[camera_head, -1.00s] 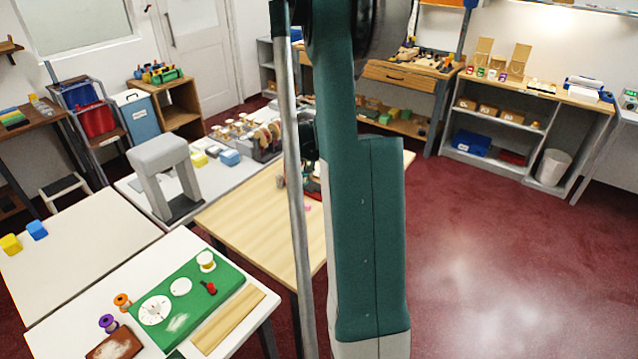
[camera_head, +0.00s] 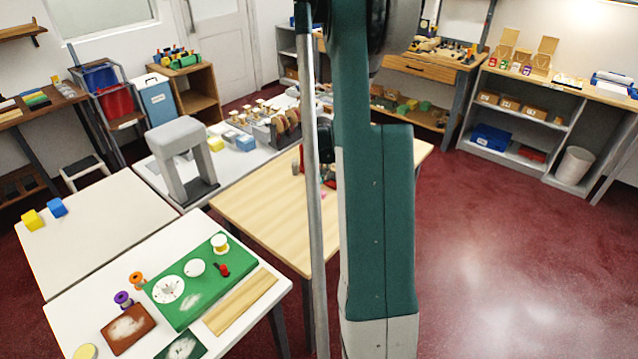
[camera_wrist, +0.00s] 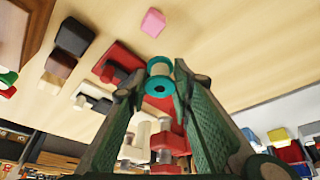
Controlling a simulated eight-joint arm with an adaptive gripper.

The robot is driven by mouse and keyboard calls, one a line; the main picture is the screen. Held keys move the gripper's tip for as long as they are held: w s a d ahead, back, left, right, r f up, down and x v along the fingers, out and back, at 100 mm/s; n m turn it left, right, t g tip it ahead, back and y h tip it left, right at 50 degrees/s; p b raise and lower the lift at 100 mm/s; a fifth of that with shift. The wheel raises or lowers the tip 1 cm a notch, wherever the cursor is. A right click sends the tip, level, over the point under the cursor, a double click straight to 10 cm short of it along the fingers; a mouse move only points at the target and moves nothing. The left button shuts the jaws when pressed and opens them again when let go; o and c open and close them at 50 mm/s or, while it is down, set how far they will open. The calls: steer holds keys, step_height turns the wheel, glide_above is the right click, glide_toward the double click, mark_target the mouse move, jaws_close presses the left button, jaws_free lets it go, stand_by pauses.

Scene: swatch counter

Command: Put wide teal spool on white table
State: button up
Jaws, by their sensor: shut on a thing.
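The wide teal spool (camera_wrist: 160,80) shows in the wrist view, with teal ends and a paler middle. My gripper (camera_wrist: 161,82) is shut on it, one green finger on each side. Behind it is the light wooden table (camera_wrist: 230,60); I cannot tell how far the spool is above it. In the head view my arm hides the gripper and the spool. White tables stand at left: a bare-topped one (camera_head: 95,235) with two blocks at its left edge, a front one (camera_head: 68,308) with mats and spools, and a back one (camera_head: 222,172) with a grey arch.
The wooden table (camera_head: 265,220) stands right of the white ones. A pink block (camera_wrist: 152,22), dark and brown blocks (camera_wrist: 75,38) and red pieces (camera_wrist: 125,62) lie near the spool. The grey arch (camera_head: 178,140) stands tall. The bare-topped table's middle is clear.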

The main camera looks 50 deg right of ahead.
mark_target(319, 181)
stand_by(0.3)
steer(key=shift+f+b, duration=0.3)
steer(key=shift+f, duration=1.55)
steer(key=shift+f, duration=0.2)
steer(key=o, duration=0.7)
steer(key=shift+o, duration=0.2)
steer(key=shift+r, duration=0.2)
steer(key=p+v, duration=0.1)
steer(key=v, duration=1.1)
steer(key=shift+p, duration=0.35)
